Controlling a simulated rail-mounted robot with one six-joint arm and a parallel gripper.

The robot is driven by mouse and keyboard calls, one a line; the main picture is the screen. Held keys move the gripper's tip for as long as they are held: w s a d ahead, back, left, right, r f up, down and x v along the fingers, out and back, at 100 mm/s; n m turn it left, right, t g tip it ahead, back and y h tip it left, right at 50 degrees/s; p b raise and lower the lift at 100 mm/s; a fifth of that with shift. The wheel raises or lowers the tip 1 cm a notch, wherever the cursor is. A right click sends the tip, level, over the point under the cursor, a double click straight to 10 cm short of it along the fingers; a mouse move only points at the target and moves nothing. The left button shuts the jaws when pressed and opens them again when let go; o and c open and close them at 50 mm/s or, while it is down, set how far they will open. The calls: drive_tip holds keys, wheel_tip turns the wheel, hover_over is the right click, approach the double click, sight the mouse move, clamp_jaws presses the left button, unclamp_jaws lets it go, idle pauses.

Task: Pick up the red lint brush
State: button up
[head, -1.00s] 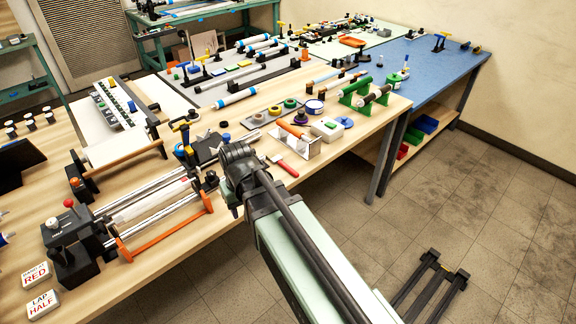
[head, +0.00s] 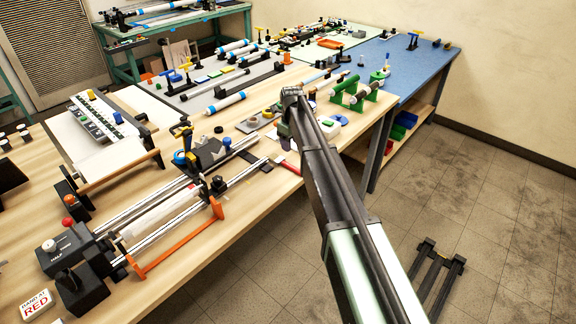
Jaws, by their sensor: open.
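The red lint brush (head: 288,166) lies on the wooden table near its front edge, just left of my arm. Its red handle shows, and a pale part lies at its upper left end. My gripper (head: 284,130) is at the far end of my arm, over the table beyond the brush in the picture. It is small and dark here, and its fingers are hard to make out. It is open and apart from the brush. My arm hides part of the table to the right of the brush.
A machine with metal rails and an orange bar (head: 180,240) stands left of the brush. Green stands (head: 352,95) with rollers are on the right. A blue-topped table (head: 415,62) adjoins behind. A dark flat bar (head: 250,165) lies beside the brush.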

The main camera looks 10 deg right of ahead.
sight(292, 166)
wheel_tip(292, 166, down, 11)
drive_tip(key=b, duration=0.9)
drive_tip(key=shift+r+b, duration=0.1)
drive_tip(key=shift+b, duration=0.3)
drive_tip(key=shift+r, duration=0.25)
clamp_jaws()
drive_tip(key=shift+r+p, duration=0.1)
drive_tip(key=shift+p, duration=0.25)
wheel_tip(292, 166, up, 20)
drive_tip(key=p, duration=1.9)
drive_tip(key=shift+p, duration=0.4)
